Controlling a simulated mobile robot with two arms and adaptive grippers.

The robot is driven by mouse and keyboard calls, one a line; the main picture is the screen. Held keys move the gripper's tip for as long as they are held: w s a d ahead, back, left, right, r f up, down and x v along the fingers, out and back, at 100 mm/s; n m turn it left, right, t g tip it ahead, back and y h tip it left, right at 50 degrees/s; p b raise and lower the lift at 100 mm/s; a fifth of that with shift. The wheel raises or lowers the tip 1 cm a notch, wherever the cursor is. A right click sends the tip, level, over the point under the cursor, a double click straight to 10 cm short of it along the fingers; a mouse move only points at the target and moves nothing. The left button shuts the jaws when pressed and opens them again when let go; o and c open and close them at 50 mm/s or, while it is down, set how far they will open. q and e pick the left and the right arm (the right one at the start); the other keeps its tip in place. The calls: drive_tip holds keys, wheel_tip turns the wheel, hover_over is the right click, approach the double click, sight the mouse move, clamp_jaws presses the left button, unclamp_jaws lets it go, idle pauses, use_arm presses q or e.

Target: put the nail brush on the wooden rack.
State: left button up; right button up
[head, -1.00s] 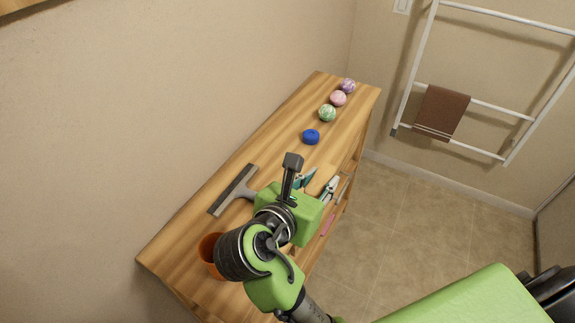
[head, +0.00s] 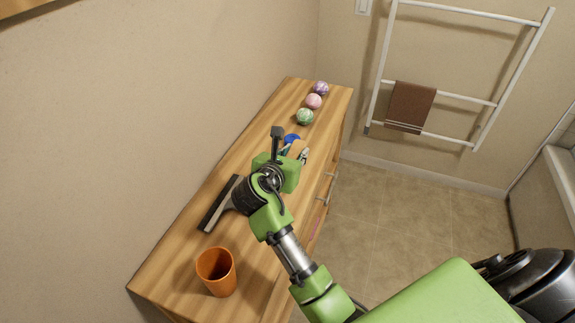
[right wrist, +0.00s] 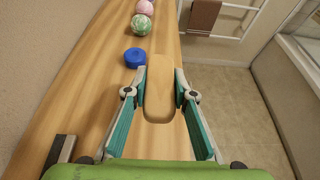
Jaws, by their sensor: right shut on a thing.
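The nail brush, a tan wooden block with rounded ends (right wrist: 160,88), is between the teal-padded fingers of my right gripper (right wrist: 160,100) in the right wrist view. The gripper is shut on it. In the head view my right gripper (head: 293,150) is over the far half of a long wooden furniture piece (head: 180,250), and only a bit of the brush shows past the gripper. This wooden piece is the only rack-like wooden thing I see; its side is partly hidden by my arm. Whether the brush touches the top is unclear. My left gripper is not in view.
On the top are a blue round item (right wrist: 135,58), green (head: 304,116), pink (head: 313,101) and purple (head: 321,88) balls, a squeegee (head: 220,205) and an orange cup (head: 217,270). A white towel ladder (head: 470,97) with a brown towel (head: 410,106) stands beyond.

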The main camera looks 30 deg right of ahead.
drive_tip(key=w+f, duration=0.1)
drive_tip(key=f, duration=0.1)
drive_tip(key=w+f, duration=0.1)
drive_tip(key=w, duration=0.1)
drive_tip(key=shift+f, duration=0.4)
drive_tip(key=shift+w+f, duration=0.3)
drive_tip(key=shift+f, duration=0.1)
wheel_tip(320, 180, down, 3)
drive_tip(key=shift+w, duration=0.1)
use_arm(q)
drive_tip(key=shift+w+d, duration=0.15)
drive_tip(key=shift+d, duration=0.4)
use_arm(e)
drive_tip(key=shift+f, duration=0.2)
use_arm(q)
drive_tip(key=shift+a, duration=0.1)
use_arm(e)
drive_tip(key=shift+f, duration=0.15)
drive_tip(key=o, duration=1.1)
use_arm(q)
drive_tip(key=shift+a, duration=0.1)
